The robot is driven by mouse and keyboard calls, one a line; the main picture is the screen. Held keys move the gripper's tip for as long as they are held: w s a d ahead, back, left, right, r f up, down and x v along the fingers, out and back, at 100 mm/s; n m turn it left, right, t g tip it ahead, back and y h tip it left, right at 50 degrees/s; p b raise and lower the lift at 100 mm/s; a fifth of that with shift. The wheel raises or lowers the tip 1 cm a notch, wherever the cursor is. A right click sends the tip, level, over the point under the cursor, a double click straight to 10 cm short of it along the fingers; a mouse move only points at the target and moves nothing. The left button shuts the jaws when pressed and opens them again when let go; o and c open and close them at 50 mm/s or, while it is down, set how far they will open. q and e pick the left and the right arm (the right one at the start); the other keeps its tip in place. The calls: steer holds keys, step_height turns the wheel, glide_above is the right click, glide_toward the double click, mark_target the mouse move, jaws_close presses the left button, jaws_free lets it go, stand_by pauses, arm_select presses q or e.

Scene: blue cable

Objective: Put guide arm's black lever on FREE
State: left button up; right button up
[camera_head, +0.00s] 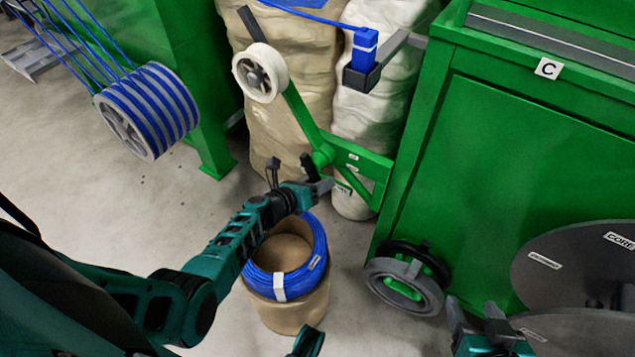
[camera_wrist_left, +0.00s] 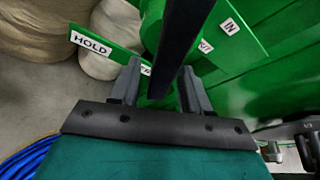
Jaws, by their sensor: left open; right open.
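The green guide arm (camera_head: 303,118) slopes from a white pulley wheel (camera_head: 261,72) down to a green hub (camera_head: 322,155). Its black lever (camera_head: 309,166) is at the hub, beside my left gripper (camera_head: 299,180). In the left wrist view the lever (camera_wrist_left: 184,40) comes down from the top between the two open fingers (camera_wrist_left: 158,88); contact cannot be told. A label behind the left finger is mostly hidden; FREE is not readable. My right gripper (camera_head: 476,322) is open, low at the right.
A blue cable coil (camera_head: 285,274) sits on a tan drum (camera_head: 290,312) below my left gripper. A green cabinet marked C (camera_head: 530,160) stands right, with a grey wheel (camera_head: 403,286) and dark discs (camera_head: 580,268) in front. A blue cable reel (camera_head: 147,111) is at left. Bare floor lies between.

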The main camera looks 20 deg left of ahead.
arm_select(q)
steer(key=p+v, duration=0.5)
steer(key=v, duration=0.8)
steer(key=shift+d, duration=0.1)
